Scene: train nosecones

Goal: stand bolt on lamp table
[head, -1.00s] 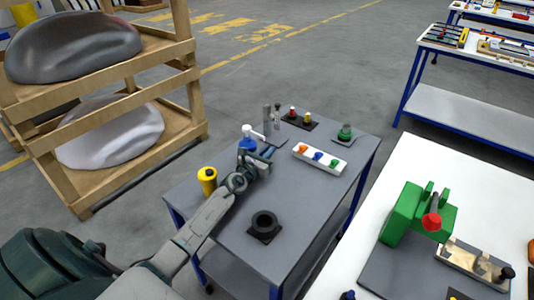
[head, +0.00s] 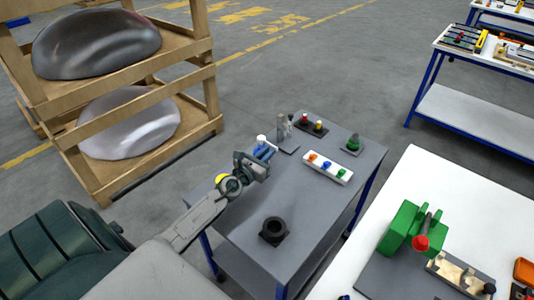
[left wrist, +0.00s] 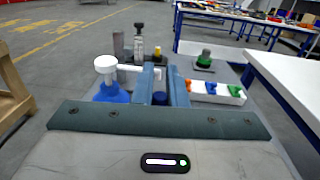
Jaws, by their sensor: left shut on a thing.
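My left gripper (head: 265,153) is over the far left part of the small grey table (head: 315,205). Its blue-grey fingers (left wrist: 161,82) are shut on a small dark blue piece (left wrist: 160,99), likely the bolt. Most of that piece is hidden between the fingers. The piece is not distinct in the head view. A blue bottle with a white pump top (left wrist: 108,78) stands just left of the fingers in the left wrist view. In the head view its white top (head: 262,139) shows behind the gripper. No lamp can be made out. My right gripper is out of view.
On the grey table are a black ring (head: 273,230), a white tray with coloured pieces (head: 327,167), a green-topped piece (head: 353,142) and a partly hidden yellow cylinder (head: 222,179). Grey posts (head: 282,128) stand at the back. A white bench (head: 425,175) is at right, a wooden rack (head: 208,90) at left.

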